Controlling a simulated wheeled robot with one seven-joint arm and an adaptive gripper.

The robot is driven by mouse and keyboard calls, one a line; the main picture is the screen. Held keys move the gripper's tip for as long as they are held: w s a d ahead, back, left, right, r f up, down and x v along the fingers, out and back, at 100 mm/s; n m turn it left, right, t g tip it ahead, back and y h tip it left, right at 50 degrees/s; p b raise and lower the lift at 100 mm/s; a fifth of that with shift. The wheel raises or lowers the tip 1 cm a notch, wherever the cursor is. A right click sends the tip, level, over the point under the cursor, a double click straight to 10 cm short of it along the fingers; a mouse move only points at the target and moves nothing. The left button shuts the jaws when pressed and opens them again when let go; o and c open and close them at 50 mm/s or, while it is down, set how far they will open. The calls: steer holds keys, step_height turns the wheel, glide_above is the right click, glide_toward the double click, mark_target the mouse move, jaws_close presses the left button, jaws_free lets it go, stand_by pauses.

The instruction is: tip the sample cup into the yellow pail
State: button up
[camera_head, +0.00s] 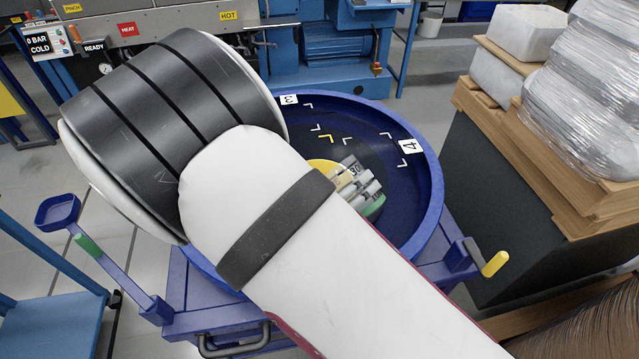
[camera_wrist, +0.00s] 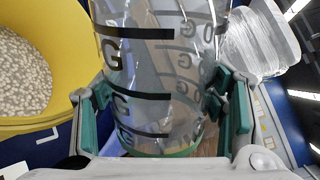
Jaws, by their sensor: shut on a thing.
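The sample cup (camera_wrist: 140,75) is a clear cylinder with dark marks and lettering and a green band at its near end. It fills the middle of the wrist view. My gripper (camera_wrist: 160,100) is shut on it, one green-padded finger on each side. Whether the cup holds anything is unclear. In the head view my arm hides most of the yellow pail (camera_head: 319,164), and the gripper and cup are largely covered.
A wide round blue tub (camera_head: 432,185) with number cards and corner marks surrounds the pail, on a blue stand. Wrapped goods (camera_head: 585,95) on wooden pallets over a dark block stand close at right. Blue machinery (camera_head: 335,45) stands behind; a blue cart (camera_head: 50,285) is at lower left.

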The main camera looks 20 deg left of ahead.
steer(key=shift+r+m, duration=0.2)
steer(key=shift+m, duration=0.6)
steer(key=shift+f+m+t+b, duration=0.3)
steer(key=shift+f+m+b, duration=0.45)
steer(key=shift+m, duration=0.25)
steer(key=shift+s+d+r+m, duration=0.25)
steer(key=shift+d+r+m, duration=0.25)
steer(key=shift+m, duration=0.2)
steer(key=m, duration=0.1)
steer(key=d+f+m+b, duration=0.1)
steer(key=f+m+b, duration=0.1)
steer(key=shift+s+d+t, duration=0.25)
steer(key=shift+t, duration=0.15)
steer(key=shift+s+d+f+m+b, duration=0.15)
steer(key=shift+d+f+m+b, duration=0.2)
steer(key=shift+m, duration=0.35)
steer(key=shift+s+f+m+b, duration=0.1)
steer(key=shift+m+b, duration=0.3)
steer(key=shift+m, duration=0.3)
